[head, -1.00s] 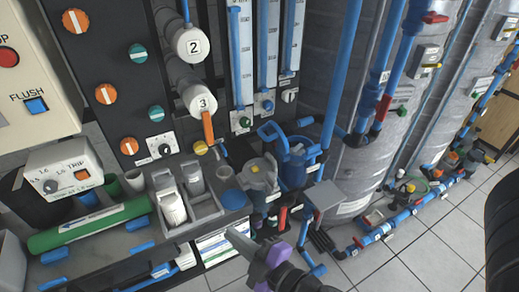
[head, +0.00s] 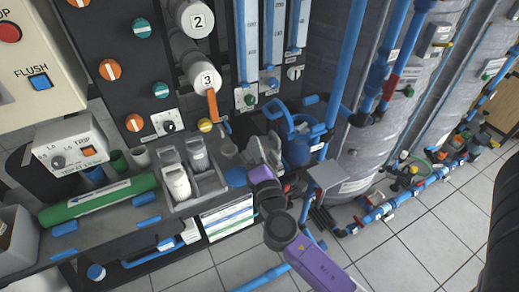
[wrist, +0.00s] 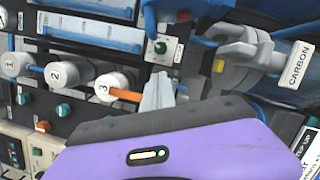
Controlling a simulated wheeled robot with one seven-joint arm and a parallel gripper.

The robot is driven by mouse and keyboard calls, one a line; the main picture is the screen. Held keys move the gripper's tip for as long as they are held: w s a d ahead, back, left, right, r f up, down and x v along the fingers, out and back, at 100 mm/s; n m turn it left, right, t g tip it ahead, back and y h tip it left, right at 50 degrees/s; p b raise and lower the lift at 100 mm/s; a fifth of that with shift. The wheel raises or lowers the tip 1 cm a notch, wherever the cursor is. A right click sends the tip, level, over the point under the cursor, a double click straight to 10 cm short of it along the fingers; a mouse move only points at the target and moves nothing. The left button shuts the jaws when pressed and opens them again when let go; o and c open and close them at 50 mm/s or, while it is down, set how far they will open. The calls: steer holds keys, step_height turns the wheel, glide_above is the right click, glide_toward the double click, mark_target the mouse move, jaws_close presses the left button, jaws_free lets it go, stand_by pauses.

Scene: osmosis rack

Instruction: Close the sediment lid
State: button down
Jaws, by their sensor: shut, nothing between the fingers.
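I cannot read a sediment label in either view, so I cannot say for sure which part is the sediment lid. A grey lid-like fitting (wrist: 243,48) shows at the upper right of the wrist view, beside a CARBON label.
A blue-handled housing (head: 298,142) stands right of my gripper. A grey holder (head: 208,183) with white bottles (head: 178,183) lies left. Numbered grey housings (head: 207,78) and an orange handle (head: 212,105) are above. Large wrapped tanks (head: 365,130) stand right; tiled floor (head: 410,240) is open below.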

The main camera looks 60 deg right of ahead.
steer(key=w+d+r+p, duration=0.1)
steer(key=d+r+p, duration=0.1)
steer(key=d, duration=0.4)
steer(key=shift+w+d+r+p, duration=0.15)
steer(key=shift+w+d+p, duration=0.1)
steer(key=shift+d+p, duration=0.05)
